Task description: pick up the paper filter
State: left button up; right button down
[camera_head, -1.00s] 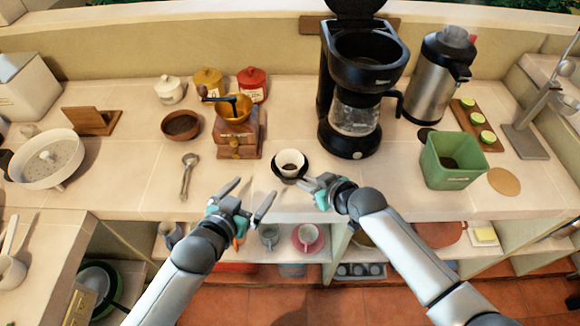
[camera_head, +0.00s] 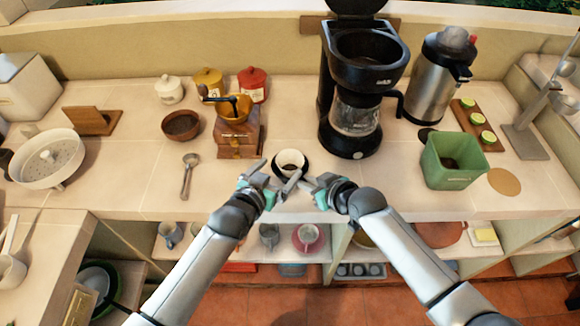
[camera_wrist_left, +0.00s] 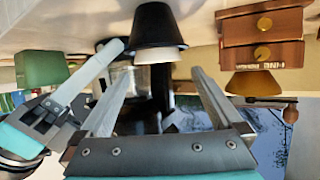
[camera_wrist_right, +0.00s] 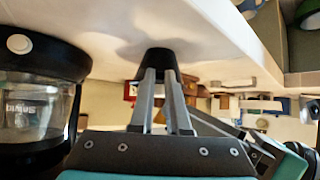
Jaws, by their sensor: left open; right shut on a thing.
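The white paper filter (camera_head: 291,158) sits in a small black holder (camera_head: 304,160) near the counter's front edge. In the left wrist view the white filter (camera_wrist_left: 155,55) sticks out of the tapered black holder (camera_wrist_left: 157,25), which looks upside down there. My left gripper (camera_head: 279,171) is open, with its fingers on either side of the filter in line of sight and apparently empty. My right gripper (camera_head: 307,179) is shut on the black holder from the front right. In the right wrist view its fingertips meet the dark holder (camera_wrist_right: 160,60); the filter is hidden there.
A black coffee maker (camera_head: 350,140) stands just behind and right of the holder. A green canister (camera_head: 452,172) is to the right. The counter's front edge lies under both grippers.

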aim_at(294, 155)
pick_arm(q)
jog(key=x, duration=0.2)
jog(key=shift+w+d+f, duration=0.2)
jog(key=shift+w+d, duration=0.05)
jog(key=shift+d, duration=0.1)
jog(key=shift+x, duration=0.95)
jog(key=c, duration=1.1)
notch_tip(294, 155, up, 10)
pick_arm(e)
jog(key=c, duration=0.8)
grip_release()
